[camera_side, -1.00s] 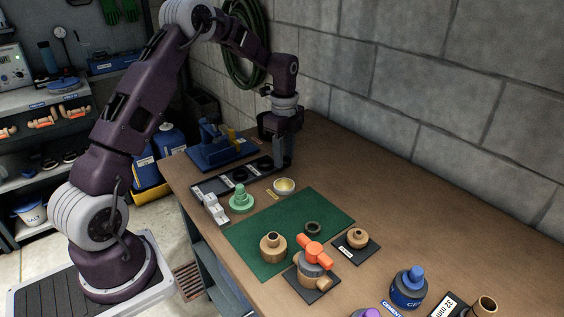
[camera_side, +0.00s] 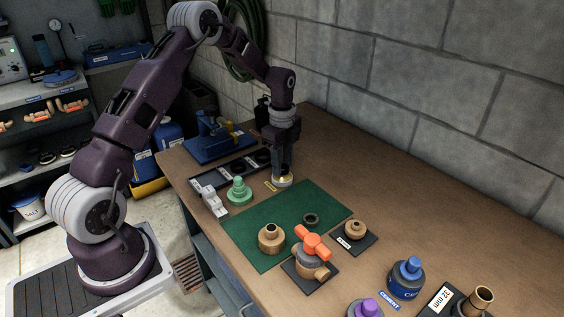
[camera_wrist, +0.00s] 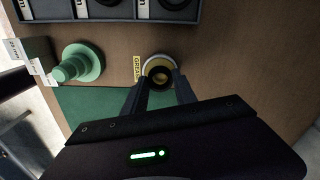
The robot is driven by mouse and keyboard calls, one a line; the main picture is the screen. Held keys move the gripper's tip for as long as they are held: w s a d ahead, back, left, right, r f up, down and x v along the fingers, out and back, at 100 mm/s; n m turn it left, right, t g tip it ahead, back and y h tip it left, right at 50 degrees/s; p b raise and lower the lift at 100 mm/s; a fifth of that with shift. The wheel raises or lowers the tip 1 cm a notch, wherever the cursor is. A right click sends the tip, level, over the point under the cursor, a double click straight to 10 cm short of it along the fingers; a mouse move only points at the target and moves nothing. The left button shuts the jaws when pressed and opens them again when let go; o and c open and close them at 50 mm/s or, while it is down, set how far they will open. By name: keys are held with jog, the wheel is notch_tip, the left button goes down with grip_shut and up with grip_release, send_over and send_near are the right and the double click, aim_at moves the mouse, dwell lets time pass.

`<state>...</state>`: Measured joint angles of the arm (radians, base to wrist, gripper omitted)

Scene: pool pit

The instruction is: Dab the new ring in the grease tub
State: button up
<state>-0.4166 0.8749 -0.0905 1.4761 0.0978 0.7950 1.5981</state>
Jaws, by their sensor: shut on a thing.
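The grease tub (camera_side: 283,183) is a small pale round cup at the back of the bench, beside a yellow label. In the wrist view the tub (camera_wrist: 147,66) shows its rim and yellowish grease. My gripper (camera_wrist: 160,80) is shut on a small black ring (camera_wrist: 158,76), the new ring. The ring is held at the fingertips over the tub's opening. In the side view my gripper (camera_side: 283,172) points straight down at the tub and hides most of it. I cannot tell whether the ring touches the grease.
A black tray (camera_side: 225,175) with rings in compartments lies behind. A green stepped cone (camera_side: 239,191) stands left of the tub. A green mat (camera_side: 245,222) in front holds a tan fitting (camera_side: 271,239) and a dark ring (camera_side: 311,219). An orange-handled valve (camera_side: 311,258) stands nearer.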

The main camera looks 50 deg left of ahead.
jog(key=shift+f, duration=0.45)
dwell(1.1)
jog(key=shift+r, duration=3.55)
